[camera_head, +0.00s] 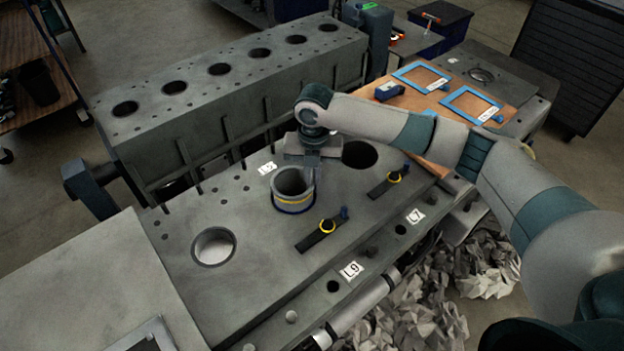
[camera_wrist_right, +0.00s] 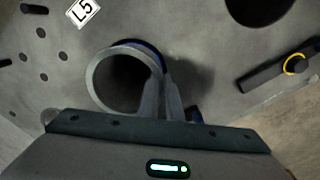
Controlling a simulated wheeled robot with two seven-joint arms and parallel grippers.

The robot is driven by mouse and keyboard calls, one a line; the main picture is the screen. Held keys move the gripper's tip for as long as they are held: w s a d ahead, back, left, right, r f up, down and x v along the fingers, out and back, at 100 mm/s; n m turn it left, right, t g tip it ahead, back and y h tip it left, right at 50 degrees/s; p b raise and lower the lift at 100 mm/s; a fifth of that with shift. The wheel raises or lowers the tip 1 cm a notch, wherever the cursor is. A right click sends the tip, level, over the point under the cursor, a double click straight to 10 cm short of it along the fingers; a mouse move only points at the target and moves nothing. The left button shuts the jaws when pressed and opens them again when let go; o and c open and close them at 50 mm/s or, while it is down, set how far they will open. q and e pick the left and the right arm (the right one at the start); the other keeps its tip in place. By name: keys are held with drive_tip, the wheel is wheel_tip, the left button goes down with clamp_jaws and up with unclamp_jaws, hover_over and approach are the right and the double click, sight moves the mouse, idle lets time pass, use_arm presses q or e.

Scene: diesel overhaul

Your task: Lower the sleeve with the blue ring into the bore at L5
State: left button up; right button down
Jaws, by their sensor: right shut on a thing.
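The grey sleeve (camera_head: 293,187) is upright on the engine block's near deck, with a yellow band and a blue ring low on its outside. It also shows in the wrist view (camera_wrist_right: 97,83), with blue at its far edge. My right gripper (camera_head: 312,172) is shut on the sleeve's right wall, one finger inside and one outside; its fingers also show in the wrist view (camera_wrist_right: 161,100). The L5 label (camera_wrist_right: 83,12) lies beside the sleeve. The bore under the sleeve is hidden, and I cannot tell how far the sleeve is above or in it. My left gripper is out of view.
A lined bore (camera_head: 214,246) is at the left and an open dark bore (camera_head: 360,155) at the right. Two dark clamp bars with yellow rings (camera_head: 327,226) (camera_head: 394,178) lie on the deck. The raised cylinder bank (camera_head: 230,95) stands behind.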

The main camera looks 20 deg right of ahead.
drive_tip(key=shift+f, duration=0.1)
drive_tip(key=shift+p, duration=0.3)
idle(0.7)
drive_tip(key=shift+f+b, duration=0.5)
drive_tip(key=shift+f, duration=1.15)
drive_tip(key=shift+p, duration=0.3)
idle(0.6)
